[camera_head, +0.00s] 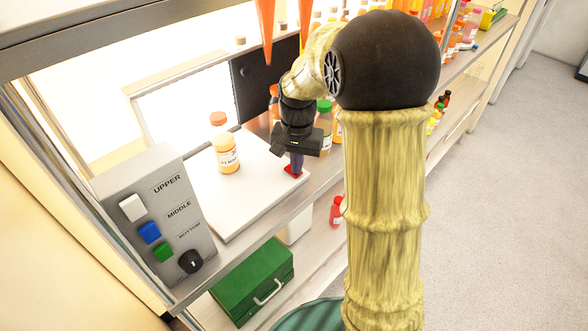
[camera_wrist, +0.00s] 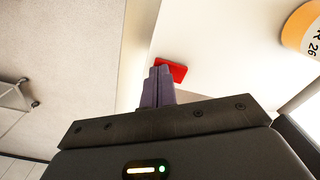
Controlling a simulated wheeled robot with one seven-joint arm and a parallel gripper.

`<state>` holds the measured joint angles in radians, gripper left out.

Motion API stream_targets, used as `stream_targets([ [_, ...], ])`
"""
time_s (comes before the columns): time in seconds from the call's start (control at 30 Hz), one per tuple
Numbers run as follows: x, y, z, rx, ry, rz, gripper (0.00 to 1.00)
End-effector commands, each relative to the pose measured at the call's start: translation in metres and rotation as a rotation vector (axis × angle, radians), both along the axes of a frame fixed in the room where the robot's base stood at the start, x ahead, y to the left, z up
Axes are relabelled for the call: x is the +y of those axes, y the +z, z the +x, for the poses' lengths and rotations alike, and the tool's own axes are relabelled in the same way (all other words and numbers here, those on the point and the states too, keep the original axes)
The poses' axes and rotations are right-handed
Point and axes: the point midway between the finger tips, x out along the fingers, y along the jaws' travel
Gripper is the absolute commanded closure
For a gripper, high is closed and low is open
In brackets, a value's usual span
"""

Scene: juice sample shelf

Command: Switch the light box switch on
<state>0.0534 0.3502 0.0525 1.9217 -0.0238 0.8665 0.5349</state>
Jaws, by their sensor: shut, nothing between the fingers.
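A small red switch (camera_head: 292,172) sits near the right front corner of a flat white light box (camera_head: 250,205) on the shelf. My gripper (camera_head: 297,162) points down over that corner, with its purple fingers shut and empty. Its fingertips are right by the red switch in the head view and partly cover it. In the wrist view the red switch (camera_wrist: 171,71) lies just beyond the shut fingertips (camera_wrist: 160,72). I cannot tell whether they touch it, or which way the switch is set.
A labelled bottle (camera_head: 227,155) with an orange cap stands on the light box, left of my gripper. A grey control box (camera_head: 165,200) with white, blue and green buttons and a black knob stands at left. More bottles (camera_head: 324,120) stand behind my gripper. A green case (camera_head: 252,280) lies below.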

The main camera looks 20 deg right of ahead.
Motion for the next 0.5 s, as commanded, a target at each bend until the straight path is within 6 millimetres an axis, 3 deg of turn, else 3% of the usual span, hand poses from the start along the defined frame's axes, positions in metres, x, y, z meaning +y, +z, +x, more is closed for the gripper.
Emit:
stream_targets([
  [0.5,0.000,0.029,-0.001,0.004,0.000,0.000,1.00],
])
